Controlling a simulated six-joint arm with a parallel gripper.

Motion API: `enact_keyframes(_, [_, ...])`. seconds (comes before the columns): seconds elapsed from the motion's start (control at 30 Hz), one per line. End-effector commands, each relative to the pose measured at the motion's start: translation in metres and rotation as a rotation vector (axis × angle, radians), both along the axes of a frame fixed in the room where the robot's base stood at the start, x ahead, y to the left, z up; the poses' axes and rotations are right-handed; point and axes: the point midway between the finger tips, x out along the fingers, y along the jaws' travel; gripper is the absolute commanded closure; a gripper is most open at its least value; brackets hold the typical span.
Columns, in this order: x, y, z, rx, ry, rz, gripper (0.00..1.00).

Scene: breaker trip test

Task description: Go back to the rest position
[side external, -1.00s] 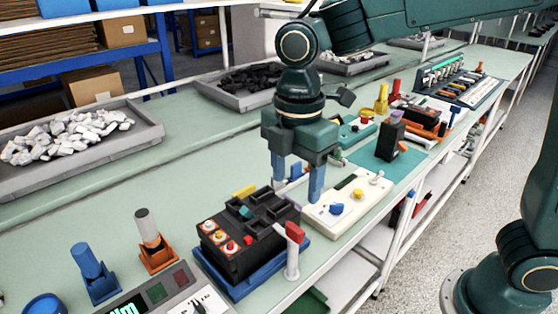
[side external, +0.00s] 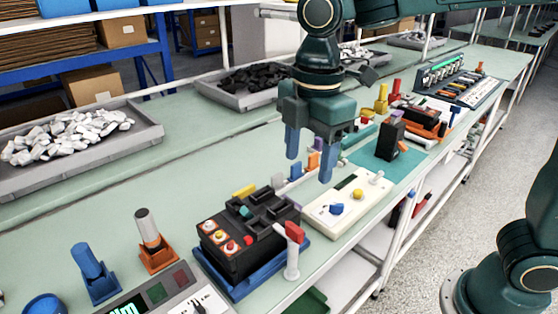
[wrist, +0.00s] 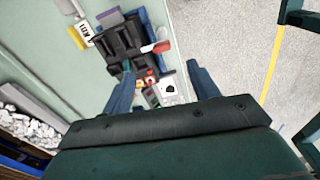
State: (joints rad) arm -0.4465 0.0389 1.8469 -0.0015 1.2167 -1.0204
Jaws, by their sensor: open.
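My gripper (side external: 309,163) is open and empty, its two blue fingers pointing down above the bench. It hangs clear above and behind the white test box (side external: 322,215), which has a blue knob and a yellow knob. The black breaker block (side external: 240,245), with red and orange buttons, sits in a blue fixture (side external: 246,284) to the left of the gripper. A red-tipped lever (side external: 293,233) stands at its right front. In the wrist view, the black block (wrist: 122,45) and the red-tipped lever (wrist: 156,47) show beyond the open fingers.
Grey trays of white parts (side external: 145,140) and black parts (side external: 225,98) line the back. Blue (side external: 88,260) and orange (side external: 155,255) holders stand at the front left. A dark upright block (side external: 390,140) stands right of the gripper.

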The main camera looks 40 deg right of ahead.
Motion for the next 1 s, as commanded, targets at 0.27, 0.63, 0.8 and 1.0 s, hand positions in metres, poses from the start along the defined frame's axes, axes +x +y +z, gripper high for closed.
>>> enact_keyframes(0.27, [-0.029, -0.051, 0.015, 0.062, -0.092, -0.343, 0.4])
enact_keyframes(0.63, [-0.083, -0.112, 0.015, 0.186, -0.224, -0.868, 0.4])
enact_keyframes(0.8, [-0.109, -0.133, 0.007, 0.255, -0.282, -1.101, 0.4])
enact_keyframes(1.0, [-0.133, -0.148, -0.005, 0.33, -0.334, -1.322, 0.4])
